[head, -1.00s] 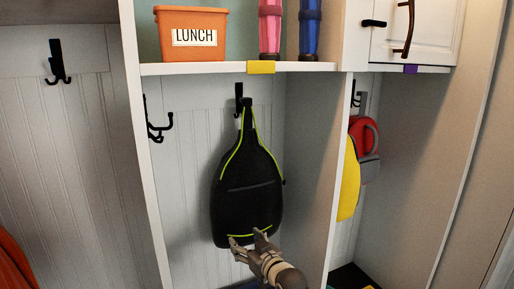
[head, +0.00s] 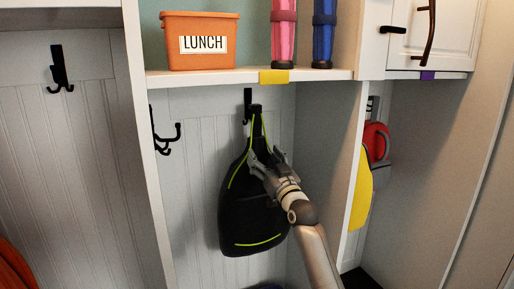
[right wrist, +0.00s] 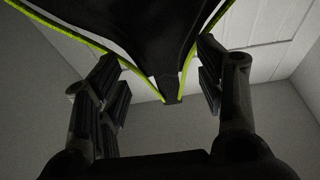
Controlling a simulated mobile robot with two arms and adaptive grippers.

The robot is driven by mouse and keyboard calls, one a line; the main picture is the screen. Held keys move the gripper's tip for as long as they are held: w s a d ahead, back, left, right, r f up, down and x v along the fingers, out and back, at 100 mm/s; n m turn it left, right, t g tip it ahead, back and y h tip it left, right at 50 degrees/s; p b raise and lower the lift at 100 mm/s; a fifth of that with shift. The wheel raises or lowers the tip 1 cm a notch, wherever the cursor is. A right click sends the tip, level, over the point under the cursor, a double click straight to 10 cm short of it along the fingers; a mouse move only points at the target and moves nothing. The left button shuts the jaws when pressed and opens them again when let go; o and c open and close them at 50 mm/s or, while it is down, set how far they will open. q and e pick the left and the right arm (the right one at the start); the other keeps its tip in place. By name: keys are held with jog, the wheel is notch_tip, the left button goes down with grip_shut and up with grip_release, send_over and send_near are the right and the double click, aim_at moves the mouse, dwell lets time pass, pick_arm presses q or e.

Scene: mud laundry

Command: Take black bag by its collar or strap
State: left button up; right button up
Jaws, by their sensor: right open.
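The black bag (head: 245,210) with yellow-green piping hangs from a black hook (head: 247,100) on the back wall of the middle cubby, in the head view. Its narrow collar (head: 257,122) is at the top, by the hook. My right gripper (head: 266,160) is open in front of the bag's upper part, below the collar. In the right wrist view, the bag's tapering top (right wrist: 165,50) lies between the two spread fingers (right wrist: 160,85), with its narrow end pointing down the picture. I cannot tell whether the fingers touch it. My left gripper is not in view.
A shelf (head: 210,77) above the bag holds an orange lunch bin (head: 195,55), a pink bottle (head: 283,35) and a blue bottle (head: 323,35). A divider panel (head: 345,190) stands right of my right arm. Another hook (head: 163,135) is on the left.

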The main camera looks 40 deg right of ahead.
aim_at(257, 135)
jog(key=x, duration=0.5)
jog(key=shift+r, duration=0.15)
jog(key=shift+w+d, duration=0.2)
jog(key=shift+w, duration=0.45)
jog(key=shift+r, duration=0.1)
jog(key=c, duration=1)
jog(key=shift+s+r+p, duration=0.1)
jog(key=shift+r+p, duration=0.85)
jog(key=shift+r, duration=0.75)
